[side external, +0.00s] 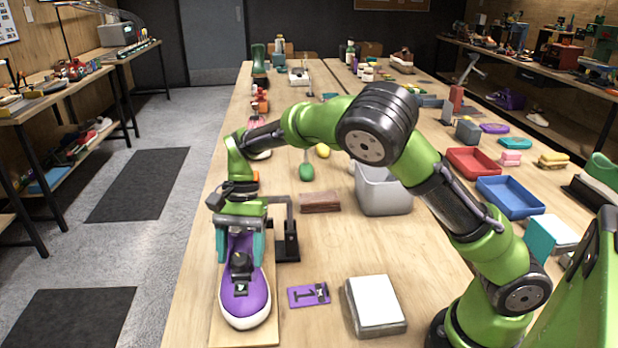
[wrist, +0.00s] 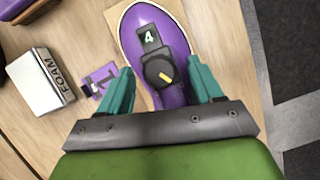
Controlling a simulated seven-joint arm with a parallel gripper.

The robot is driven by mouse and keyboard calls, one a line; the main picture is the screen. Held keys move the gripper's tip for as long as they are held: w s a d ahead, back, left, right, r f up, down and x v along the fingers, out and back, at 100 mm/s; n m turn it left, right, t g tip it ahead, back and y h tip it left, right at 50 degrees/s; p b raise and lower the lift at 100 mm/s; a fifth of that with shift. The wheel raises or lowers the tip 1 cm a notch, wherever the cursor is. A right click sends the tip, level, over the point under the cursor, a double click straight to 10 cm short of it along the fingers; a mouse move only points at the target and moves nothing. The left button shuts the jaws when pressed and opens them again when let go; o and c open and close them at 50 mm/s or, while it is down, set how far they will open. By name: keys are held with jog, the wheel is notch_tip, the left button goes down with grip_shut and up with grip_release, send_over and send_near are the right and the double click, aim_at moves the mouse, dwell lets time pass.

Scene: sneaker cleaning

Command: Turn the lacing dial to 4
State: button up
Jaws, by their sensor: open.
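A purple sneaker (side external: 245,299) with a white sole lies on a wooden board (side external: 262,335); its upper also shows in the wrist view (wrist: 178,35). A black plate with a white "4" (wrist: 149,37) sits just above the dial in the wrist view. My gripper (wrist: 160,80) is open over the shoe, with one teal finger on each side of the dial and visible gaps between. The side external view shows my gripper (side external: 240,246) above the shoe.
A purple card with a black tool (side external: 309,294) and a white-topped block (side external: 376,304) lie right of the shoe; the block reads "FOAM" in the wrist view (wrist: 40,82). A black bracket (side external: 287,235) stands close beside my gripper. A grey bin (side external: 383,190) is farther back.

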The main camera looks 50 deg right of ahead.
jog(key=v, duration=1.7)
jog(key=shift+f, duration=0.1)
jog(key=s+d+f+n+t, duration=0.2)
jog(key=s+d+f+n, duration=0.1)
jog(key=d, duration=0.2)
jog(key=s+r+n+t+h, duration=0.1)
jog(key=s+n+t, duration=0.3)
jog(key=s, duration=1.6)
jog(key=r+t, duration=0.1)
jog(key=t, duration=0.2)
jog(key=shift+d+n+t+h, duration=0.3)
jog(key=shift+d+h, duration=0.1)
jog(key=shift+r, duration=0.15)
